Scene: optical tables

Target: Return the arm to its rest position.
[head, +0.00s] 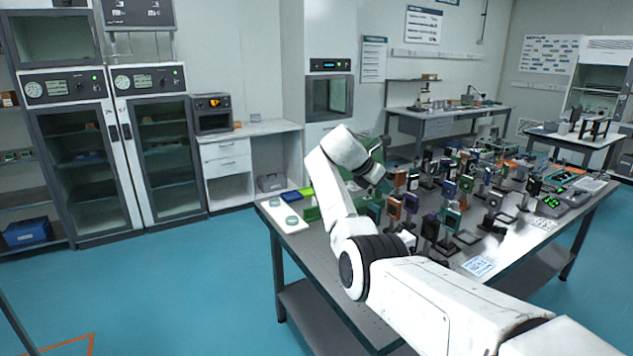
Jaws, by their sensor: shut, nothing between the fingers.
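My white arm reaches in from the bottom right, bends at a dark ribbed joint and rises over the left part of the optical table (325,262). My gripper (383,183) is at the arm's far end, pointing down and to the right, close to the crowded optics mounts. It is shut, with nothing held. Its fingertips are small and hard to make out against the mounts. My forearm hides part of the table and some of the things behind it.
Several optics mounts on posts (451,215) crowd the table. A white tray with round teal pieces (283,216) lies at its left corner. Tall glass-door cabinets (158,145) and a side counter (245,131) stand behind. The blue floor at left is clear.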

